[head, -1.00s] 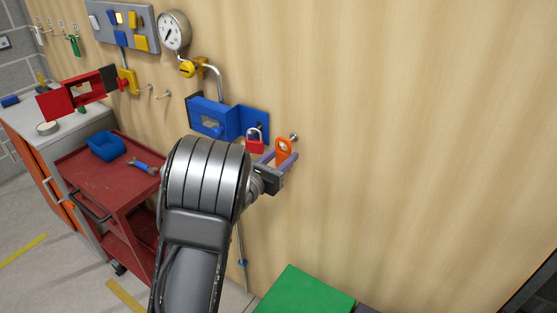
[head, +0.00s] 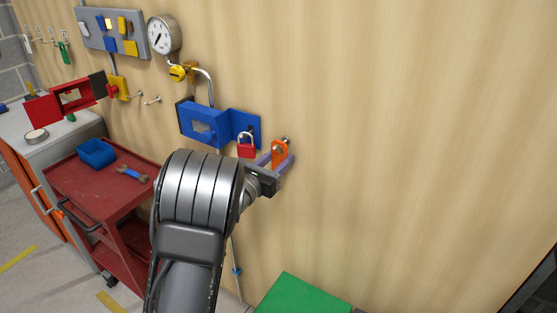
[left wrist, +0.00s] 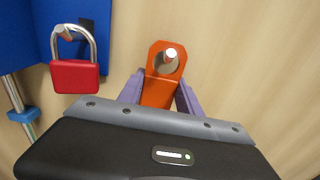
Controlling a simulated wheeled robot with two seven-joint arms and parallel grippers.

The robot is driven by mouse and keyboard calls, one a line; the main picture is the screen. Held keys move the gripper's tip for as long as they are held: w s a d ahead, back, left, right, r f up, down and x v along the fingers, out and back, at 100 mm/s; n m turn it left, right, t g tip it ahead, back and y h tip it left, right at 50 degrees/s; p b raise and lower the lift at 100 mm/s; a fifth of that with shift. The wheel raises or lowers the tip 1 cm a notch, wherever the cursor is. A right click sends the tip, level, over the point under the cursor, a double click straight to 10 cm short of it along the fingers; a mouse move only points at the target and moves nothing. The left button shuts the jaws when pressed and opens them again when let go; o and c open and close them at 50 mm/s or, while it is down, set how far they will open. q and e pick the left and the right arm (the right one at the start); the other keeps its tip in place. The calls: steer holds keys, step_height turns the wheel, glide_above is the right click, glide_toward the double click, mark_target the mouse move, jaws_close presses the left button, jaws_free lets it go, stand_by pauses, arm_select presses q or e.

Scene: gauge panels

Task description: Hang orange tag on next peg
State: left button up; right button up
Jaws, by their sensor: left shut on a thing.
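The orange tag (head: 279,155) is upright in my left gripper (head: 278,167), whose lilac fingers are shut on its lower part. The tag also shows in the left wrist view (left wrist: 158,92), between the two fingers. A metal peg (head: 286,140) sticks out of the wooden wall by the tag's top. In the left wrist view the peg's end (left wrist: 170,54) shows within the tag's hole; I cannot tell how far it passes through. My right gripper is not in view.
A red padlock (head: 246,146) hangs on the blue bracket (head: 205,124) just left of the tag. Two bare pegs (head: 152,100) are further left. A gauge (head: 163,35) and pipe are above. A red cart (head: 75,178) stands at left. The wall to the right is clear.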

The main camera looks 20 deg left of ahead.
arm_select(q)
steer(key=o, duration=1.4)
steer(key=shift+s, duration=0.1)
steer(key=s+a+b, duration=0.1)
steer(key=s, duration=0.6)
steer(key=shift+s, duration=0.25)
